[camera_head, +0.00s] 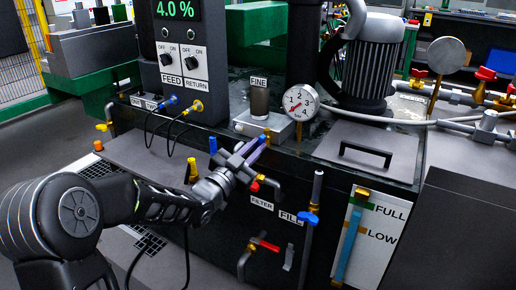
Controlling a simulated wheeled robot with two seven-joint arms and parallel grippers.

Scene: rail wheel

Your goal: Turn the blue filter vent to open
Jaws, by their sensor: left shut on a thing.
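The blue filter vent handle (256,152) is a slim blue bar, slanting up to the right, on the front of the dark machine above the FILTER label (262,203). My left gripper (243,161) reaches in from the left and is shut on this blue handle. The grey fingers hide part of the handle and its mount. I cannot tell the exact vent position. My right gripper is not in view.
A pressure gauge (300,102) and the FINE filter block (262,122) sit just above. A red-handled tap (268,246) and a blue FILL valve (308,217) stand below and right. A level gauge (350,242) is farther right. Cables hang at the left.

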